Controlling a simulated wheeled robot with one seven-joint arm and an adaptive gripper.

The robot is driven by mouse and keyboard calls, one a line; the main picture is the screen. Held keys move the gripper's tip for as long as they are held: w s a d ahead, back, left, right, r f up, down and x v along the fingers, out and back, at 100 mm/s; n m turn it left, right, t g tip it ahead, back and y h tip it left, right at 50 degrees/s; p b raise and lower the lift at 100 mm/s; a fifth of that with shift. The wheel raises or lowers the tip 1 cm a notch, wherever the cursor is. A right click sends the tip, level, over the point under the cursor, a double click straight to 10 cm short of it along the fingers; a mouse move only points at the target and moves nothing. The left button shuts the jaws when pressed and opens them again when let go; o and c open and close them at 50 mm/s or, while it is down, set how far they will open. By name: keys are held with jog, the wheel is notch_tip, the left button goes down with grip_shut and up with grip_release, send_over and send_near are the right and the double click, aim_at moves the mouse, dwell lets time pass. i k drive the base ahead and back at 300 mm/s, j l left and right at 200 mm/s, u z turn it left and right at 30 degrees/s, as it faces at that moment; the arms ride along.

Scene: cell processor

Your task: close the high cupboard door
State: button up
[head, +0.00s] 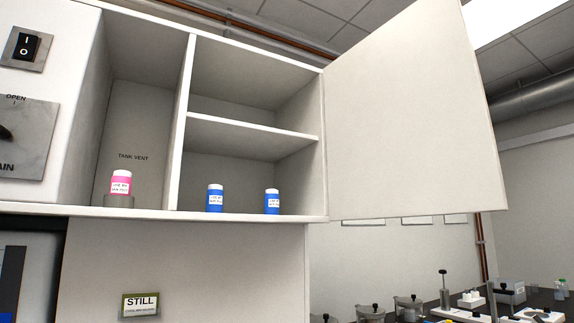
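The high cupboard door (405,125) is a plain pale panel. It stands wide open, hinged at the cupboard's right edge and swung out to the right. The cupboard (250,80) is open-fronted here, with a middle shelf (250,137). Two blue bottles with white caps, one on the left (215,198) and one on the right (272,201), stand on its floor. No handle shows on the visible face of the door. My gripper is not in view.
A pink bottle (120,184) stands in a holder in the left bay marked TANK VENT. A STILL sign (140,305) is below. A switch panel (26,46) is at the far left. A bench with lab equipment (410,306) lies at the lower right.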

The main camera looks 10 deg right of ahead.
aim_at(410, 132)
jog(key=i+l+u, duration=0.1)
jog(key=l+u, duration=0.2)
jog(key=l, duration=0.4)
jog(key=l+u, duration=0.3)
jog(key=l, duration=0.4)
jog(key=l+u, duration=0.3)
jog(key=l, duration=0.4)
jog(key=k+l+u, duration=0.15)
jog(key=l+u, duration=0.15)
jog(key=l, duration=0.4)
